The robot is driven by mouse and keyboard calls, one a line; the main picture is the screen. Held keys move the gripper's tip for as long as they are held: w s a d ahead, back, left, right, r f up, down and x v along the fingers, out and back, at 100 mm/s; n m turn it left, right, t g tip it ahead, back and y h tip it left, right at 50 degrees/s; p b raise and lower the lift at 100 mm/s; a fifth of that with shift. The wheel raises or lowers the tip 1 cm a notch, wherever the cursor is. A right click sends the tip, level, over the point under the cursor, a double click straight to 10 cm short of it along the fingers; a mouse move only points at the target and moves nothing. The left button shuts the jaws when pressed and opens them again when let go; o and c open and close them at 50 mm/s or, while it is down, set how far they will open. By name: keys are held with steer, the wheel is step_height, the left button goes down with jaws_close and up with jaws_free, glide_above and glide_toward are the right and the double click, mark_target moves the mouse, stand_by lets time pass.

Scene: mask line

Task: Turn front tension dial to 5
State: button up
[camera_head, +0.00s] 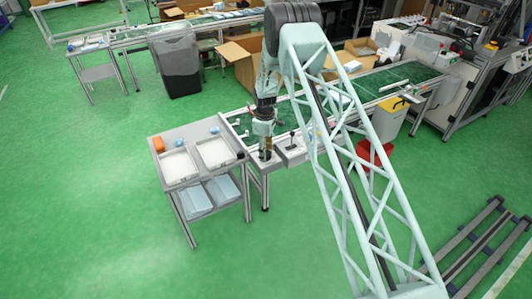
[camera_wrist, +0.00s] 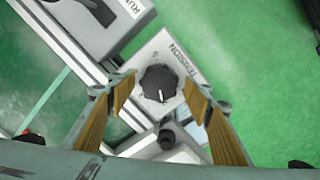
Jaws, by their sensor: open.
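The tension dial (camera_wrist: 158,82) is a black knurled knob with a white pointer mark, set on a pale box (camera_wrist: 170,50) labelled TENSION. In the wrist view the pointer faces the lower side of the picture, away from the scale mark near the label, which is too small to read surely. My gripper (camera_wrist: 160,98) is open, with one finger on each side of the dial and visible gaps between. In the head view my gripper (camera_head: 265,150) hangs over the near end of the line, and the dial is hidden there.
Another box (camera_wrist: 100,20) with a black knob and RUN lettering stands upper left. A black-knobbed control (camera_wrist: 168,138) sits just below the dial. In the head view, a cart (camera_head: 160,146) with white trays stands left of the gripper, and a conveyor (camera_head: 375,85) runs right.

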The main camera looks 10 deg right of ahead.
stand_by(0.3)
steer(key=c, duration=0.8)
steer(key=shift+c, duration=0.2)
